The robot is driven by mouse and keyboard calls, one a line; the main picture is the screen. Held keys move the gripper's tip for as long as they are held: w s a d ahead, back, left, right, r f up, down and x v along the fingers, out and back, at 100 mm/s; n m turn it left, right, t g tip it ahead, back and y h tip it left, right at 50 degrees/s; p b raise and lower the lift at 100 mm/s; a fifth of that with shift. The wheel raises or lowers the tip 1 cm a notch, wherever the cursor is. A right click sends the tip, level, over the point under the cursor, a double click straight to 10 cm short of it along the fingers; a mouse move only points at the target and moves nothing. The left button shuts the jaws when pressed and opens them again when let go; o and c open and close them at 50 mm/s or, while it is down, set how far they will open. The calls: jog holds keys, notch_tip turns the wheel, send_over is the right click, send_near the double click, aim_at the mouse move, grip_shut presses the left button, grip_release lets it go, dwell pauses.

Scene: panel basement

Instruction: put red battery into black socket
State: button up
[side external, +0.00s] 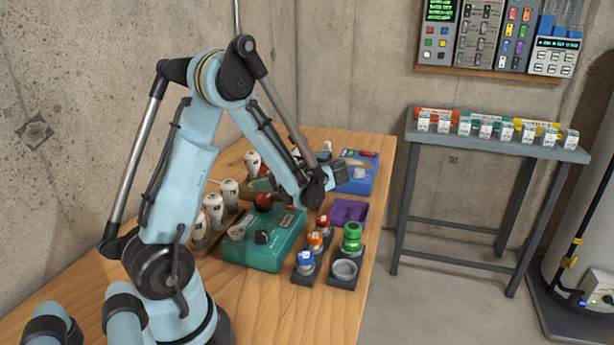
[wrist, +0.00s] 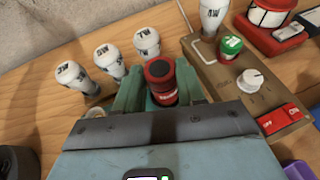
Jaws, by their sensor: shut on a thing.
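In the wrist view my gripper (wrist: 160,92) is shut on a red battery (wrist: 161,80), a short red cylinder with a dark ringed top, held between teal fingers. Its lower end is hidden by my gripper. The teal box has a black knob (side external: 261,237) and an open pale round cup (side external: 236,232). On the table's right, a dark block (side external: 344,283) has an empty grey round cup and a green cylinder (side external: 352,238). I cannot tell which is the black socket.
Several white bulbs (wrist: 112,58) stand left of my gripper. A brown box (wrist: 222,85) with a green cap and white knob is right. Blue (side external: 305,259), orange (side external: 315,240) and red (side external: 323,223) cylinders stand near the purple tray (side external: 355,208). A blue device (side external: 362,181) is behind.

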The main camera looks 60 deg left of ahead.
jog(key=shift+f, duration=0.6)
dwell(0.7)
jog(key=o, duration=0.9)
jog(key=shift+c, duration=0.2)
jog(key=v, duration=1.1)
